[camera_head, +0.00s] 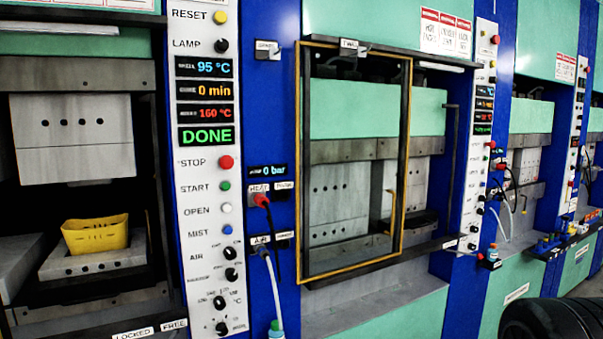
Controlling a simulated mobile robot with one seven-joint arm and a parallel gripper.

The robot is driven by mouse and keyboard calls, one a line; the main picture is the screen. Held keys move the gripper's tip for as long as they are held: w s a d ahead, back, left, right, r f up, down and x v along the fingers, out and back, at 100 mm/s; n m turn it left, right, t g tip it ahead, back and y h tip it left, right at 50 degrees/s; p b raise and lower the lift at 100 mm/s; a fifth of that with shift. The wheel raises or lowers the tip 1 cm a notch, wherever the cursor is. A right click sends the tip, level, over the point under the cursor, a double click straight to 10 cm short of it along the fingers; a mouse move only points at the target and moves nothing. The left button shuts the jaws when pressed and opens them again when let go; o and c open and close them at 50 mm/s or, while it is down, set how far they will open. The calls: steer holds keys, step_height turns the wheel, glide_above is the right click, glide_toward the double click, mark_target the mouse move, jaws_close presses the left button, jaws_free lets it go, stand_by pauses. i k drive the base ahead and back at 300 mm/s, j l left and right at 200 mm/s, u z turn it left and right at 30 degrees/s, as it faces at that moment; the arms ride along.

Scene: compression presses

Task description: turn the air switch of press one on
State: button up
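The nearest press control panel (205,180) stands left of centre in the head view. Its air switch (229,254) is a small black knob right of the word AIR, low on the panel. The knob's small position labels are too small to read, so I cannot tell its setting. The panel's green display (206,136) reads DONE. A pressure display (267,171) to the right reads 0 bar. No number marking press one is legible.
A yellow part (95,235) sits in the open left press. Another black knob (231,275) is just below the air switch. A red plug with a black cable (261,200) and a pale hose (272,285) hang to the right. A yellow-edged door frame (404,160) stands further right.

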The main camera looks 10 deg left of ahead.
mark_target(230, 254)
steer(key=i+j, duration=0.2)
steer(key=i, duration=0.2)
steer(key=i+j, duration=0.25)
steer(key=i, duration=0.15)
steer(key=u, duration=0.05)
